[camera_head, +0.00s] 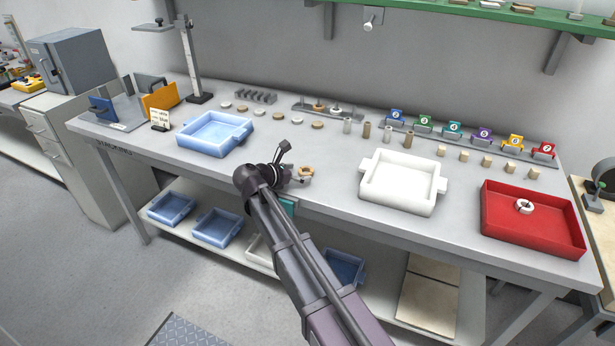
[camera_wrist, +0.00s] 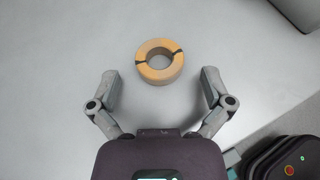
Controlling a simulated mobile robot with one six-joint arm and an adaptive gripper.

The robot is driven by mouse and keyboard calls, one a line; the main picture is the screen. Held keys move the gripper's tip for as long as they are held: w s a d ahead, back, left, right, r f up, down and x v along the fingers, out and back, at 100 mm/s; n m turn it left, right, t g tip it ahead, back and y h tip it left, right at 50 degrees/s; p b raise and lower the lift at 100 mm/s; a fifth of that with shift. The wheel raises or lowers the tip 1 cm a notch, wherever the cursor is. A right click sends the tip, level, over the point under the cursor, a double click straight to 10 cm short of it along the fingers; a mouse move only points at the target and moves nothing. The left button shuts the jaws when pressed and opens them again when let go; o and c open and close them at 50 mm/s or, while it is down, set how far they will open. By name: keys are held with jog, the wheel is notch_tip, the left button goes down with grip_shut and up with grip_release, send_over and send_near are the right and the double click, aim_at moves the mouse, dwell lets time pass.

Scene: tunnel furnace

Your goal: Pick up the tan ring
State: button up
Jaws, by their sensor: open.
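The tan ring (camera_wrist: 159,75) lies flat on the grey table in the wrist view, with two dark marks across its rim. In the head view the tan ring (camera_head: 306,171) sits near the table's front edge, just right of my gripper. My gripper (camera_wrist: 159,88) is open, with one finger on each side of the ring and apart from it. The ring lies slightly beyond the fingertips in the wrist view. In the head view my gripper (camera_head: 296,172) is partly hidden by my own wrist.
A blue tray (camera_head: 243,133) stands to the left and a white tray (camera_head: 366,187) to the right. A red tray (camera_head: 500,232) with a white ring (camera_head: 517,206) is farther right. Small discs and cylinders line the table behind. The table around the tan ring is clear.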

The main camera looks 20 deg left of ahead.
jog(key=shift+w+d+f, duration=0.2)
jog(key=shift+w+d, duration=0.05)
jog(key=shift+w, duration=0.25)
jog(key=c, duration=1.1)
